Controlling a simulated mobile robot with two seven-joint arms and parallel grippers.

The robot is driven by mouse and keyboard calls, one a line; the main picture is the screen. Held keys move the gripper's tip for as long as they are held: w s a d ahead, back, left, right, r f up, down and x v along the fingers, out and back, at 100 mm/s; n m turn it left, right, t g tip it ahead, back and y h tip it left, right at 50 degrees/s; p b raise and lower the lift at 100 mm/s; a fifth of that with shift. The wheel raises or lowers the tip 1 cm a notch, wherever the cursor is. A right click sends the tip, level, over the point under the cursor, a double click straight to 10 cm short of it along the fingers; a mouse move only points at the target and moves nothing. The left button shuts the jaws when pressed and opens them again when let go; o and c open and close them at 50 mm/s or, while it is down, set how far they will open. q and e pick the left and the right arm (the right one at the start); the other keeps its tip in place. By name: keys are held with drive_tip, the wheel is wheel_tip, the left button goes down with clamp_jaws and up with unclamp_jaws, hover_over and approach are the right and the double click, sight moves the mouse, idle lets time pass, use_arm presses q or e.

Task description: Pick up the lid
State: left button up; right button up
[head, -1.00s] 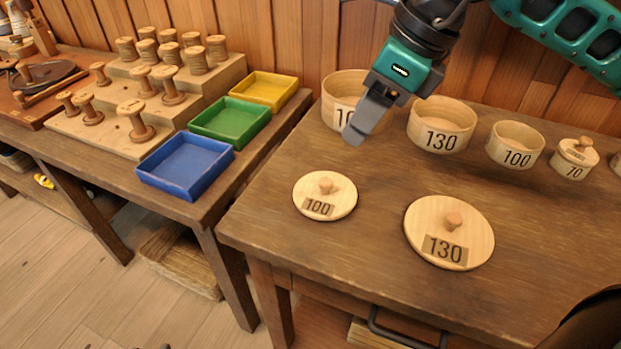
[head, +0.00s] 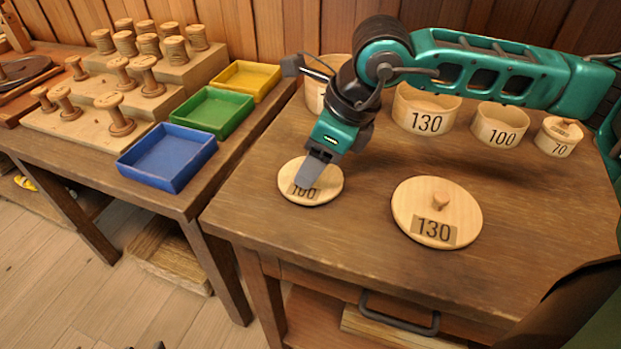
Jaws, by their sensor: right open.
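Two round wooden lids with knobs lie on the table. The smaller lid, marked 100 (head: 325,188), is at the left, and the larger lid, marked 130 (head: 462,212), is to its right. My right gripper (head: 309,178) points down at the 100 lid and hides its knob. It is open; I cannot tell whether a finger touches the knob. My left gripper is not in view.
Wooden tubs marked 130 (head: 427,108) and 100 (head: 500,123) and a lidded tub marked 70 (head: 558,138) stand at the back. Another tub is partly behind my arm. A blue tray (head: 168,158) sits on the left bench. The table's front is clear.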

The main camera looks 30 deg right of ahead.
drive_tip(key=shift+c, duration=0.5)
clamp_jaws()
